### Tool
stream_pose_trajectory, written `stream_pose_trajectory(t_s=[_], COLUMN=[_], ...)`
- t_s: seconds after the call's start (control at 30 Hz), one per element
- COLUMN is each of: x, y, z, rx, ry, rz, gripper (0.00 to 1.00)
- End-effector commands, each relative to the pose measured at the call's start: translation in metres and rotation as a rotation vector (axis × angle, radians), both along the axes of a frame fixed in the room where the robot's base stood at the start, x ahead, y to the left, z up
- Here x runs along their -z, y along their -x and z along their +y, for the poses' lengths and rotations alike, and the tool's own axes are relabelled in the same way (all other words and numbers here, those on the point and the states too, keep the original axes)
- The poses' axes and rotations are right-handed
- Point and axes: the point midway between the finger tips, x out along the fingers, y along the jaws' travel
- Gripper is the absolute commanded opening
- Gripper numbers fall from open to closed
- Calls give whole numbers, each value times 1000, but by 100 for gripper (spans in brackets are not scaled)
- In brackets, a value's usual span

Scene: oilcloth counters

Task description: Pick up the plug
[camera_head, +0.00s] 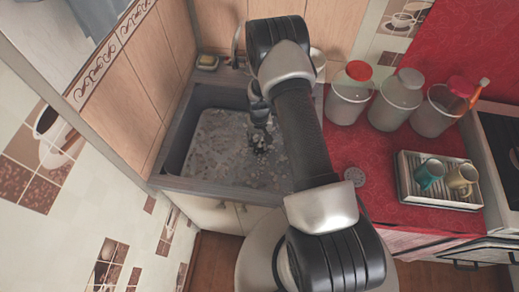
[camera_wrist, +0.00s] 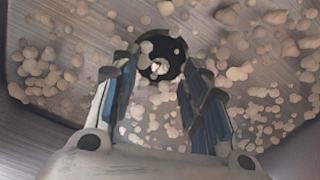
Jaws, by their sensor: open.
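A round black disc (camera_wrist: 173,49) with a shiny metal centre, which looks like the plug, lies on the sink floor in the wrist view. In the head view its spot is a dark patch (camera_head: 262,149), partly covered by my gripper. My gripper (camera_head: 260,120) reaches down into the sink (camera_head: 178,138). In the wrist view my gripper (camera_wrist: 157,72) is open, with the disc between and just beyond its fingertips. I see nothing held. How far the fingertips are above the disc is hard to tell.
Pale pebble-like bits or bubbles (camera_wrist: 40,72) are scattered over the sink floor. A tiled wall borders the sink's left.

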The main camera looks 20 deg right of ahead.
Motion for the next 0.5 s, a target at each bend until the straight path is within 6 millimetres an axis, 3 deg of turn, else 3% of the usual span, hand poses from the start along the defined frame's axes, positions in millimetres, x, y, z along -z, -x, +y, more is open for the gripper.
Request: stream_pose_trajectory(t_s=[0.03, 0.17, 0.4, 0.5], x=[13, 28, 28, 28], y=[2, 1, 0, 1], z=[0, 0, 0, 0], rx=[0, 0, 0, 0], ry=[-1, 0, 0, 0], rz=[3, 1, 0, 0], gripper=[42, 42, 41, 34])
